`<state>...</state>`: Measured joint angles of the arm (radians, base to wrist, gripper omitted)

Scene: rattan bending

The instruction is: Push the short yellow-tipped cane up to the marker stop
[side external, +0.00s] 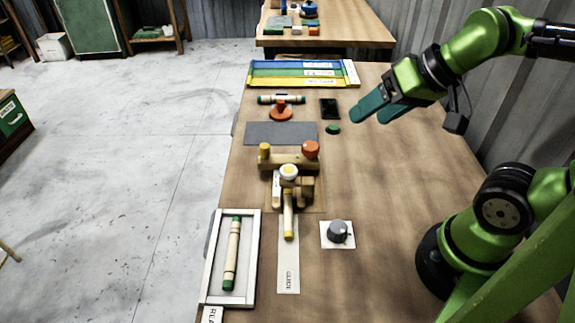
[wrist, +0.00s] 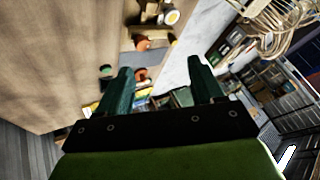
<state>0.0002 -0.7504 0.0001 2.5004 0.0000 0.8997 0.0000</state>
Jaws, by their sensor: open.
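The short yellow-tipped cane (side external: 288,216) lies lengthwise at the front of a wooden bending jig (side external: 299,183), its yellow end toward the camera, over a white strip marked GUIDE (side external: 288,270). Its far end is hidden under the jig's parts. I cannot tell for sure which part is the marker stop. My gripper (side external: 367,117) is open and empty, raised above the table to the right of and beyond the jig, apart from the cane. In the wrist view its two green fingers (wrist: 160,67) stand apart with nothing between them.
A white-framed tray (side external: 255,261) with a green-tipped cane (side external: 232,252) is at front left. A grey knob (side external: 338,232) sits right of the guide. An orange stand (side external: 281,112), a green button (side external: 333,129) and coloured racks (side external: 298,73) are farther back. The table's right side is mostly clear.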

